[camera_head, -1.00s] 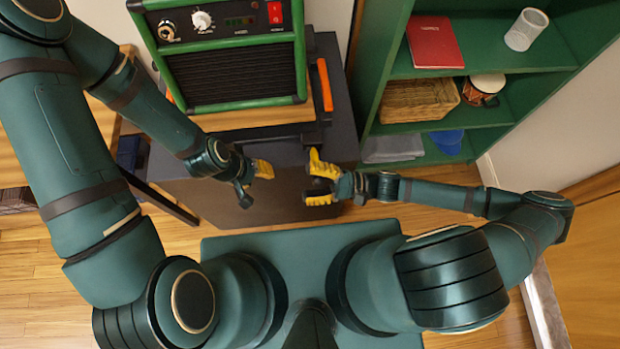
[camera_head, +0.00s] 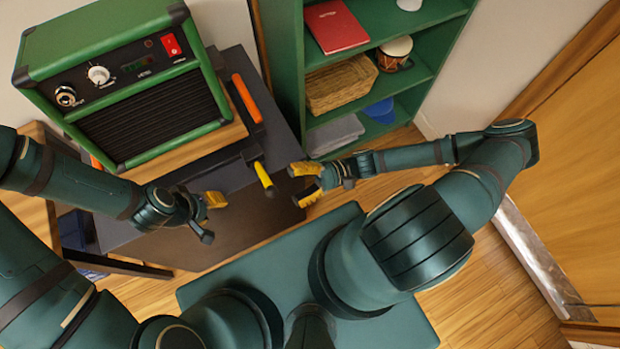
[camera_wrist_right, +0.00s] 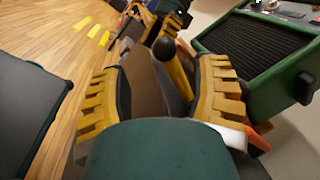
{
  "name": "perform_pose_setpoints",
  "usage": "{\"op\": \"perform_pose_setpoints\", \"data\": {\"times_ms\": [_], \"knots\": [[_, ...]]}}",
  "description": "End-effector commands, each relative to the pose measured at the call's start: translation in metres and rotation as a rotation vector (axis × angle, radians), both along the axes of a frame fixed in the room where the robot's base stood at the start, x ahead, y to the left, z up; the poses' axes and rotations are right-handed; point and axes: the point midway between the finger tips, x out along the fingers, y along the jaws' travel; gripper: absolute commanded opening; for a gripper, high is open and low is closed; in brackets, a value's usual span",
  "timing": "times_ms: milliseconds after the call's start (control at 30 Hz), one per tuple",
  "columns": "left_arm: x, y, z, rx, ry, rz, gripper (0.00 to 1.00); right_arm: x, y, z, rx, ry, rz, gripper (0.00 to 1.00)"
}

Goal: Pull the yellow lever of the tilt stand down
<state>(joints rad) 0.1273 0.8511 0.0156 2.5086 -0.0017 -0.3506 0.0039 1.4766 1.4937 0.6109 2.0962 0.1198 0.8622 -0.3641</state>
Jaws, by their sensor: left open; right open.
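The yellow lever (camera_head: 263,175) with a dark tip sticks out from the front right of the dark tilt stand (camera_head: 180,172). In the right wrist view the lever (camera_wrist_right: 179,77) and its round black knob (camera_wrist_right: 164,48) appear between my right fingers; whether they are within the grasp depth I cannot tell. My right gripper (camera_head: 305,183) is open, a little right of the lever and apart from it in the head view. My left gripper (camera_head: 211,207) is open and empty, left of the lever in front of the stand.
A green amplifier (camera_head: 150,110) sits on the stand, with an orange bar (camera_head: 247,98) beside it. A green shelf (camera_head: 350,65) stands to the right, holding a red book (camera_head: 336,26), a basket (camera_head: 340,84) and a small drum (camera_head: 395,54).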

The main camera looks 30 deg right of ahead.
Motion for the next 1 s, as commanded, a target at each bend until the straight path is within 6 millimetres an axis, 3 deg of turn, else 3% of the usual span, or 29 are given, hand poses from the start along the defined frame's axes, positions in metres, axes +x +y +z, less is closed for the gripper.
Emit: {"op": "perform_pose_setpoints", "data": {"times_ms": [100,300,1000], "knots": [[0.000,0.000,0.000,0.000,0.000,0.000,0.43,-0.002,-0.019,-0.004,-0.004,0.002,-0.002,0.61],[0.000,0.000,0.000,0.000,0.000,0.000,0.43,-0.003,-0.034,-0.006,-0.001,0.000,-0.001,0.61],[0.000,0.000,0.000,0.000,0.000,0.000,0.43,-0.004,-0.036,-0.006,0.000,0.000,0.000,0.61]]}}
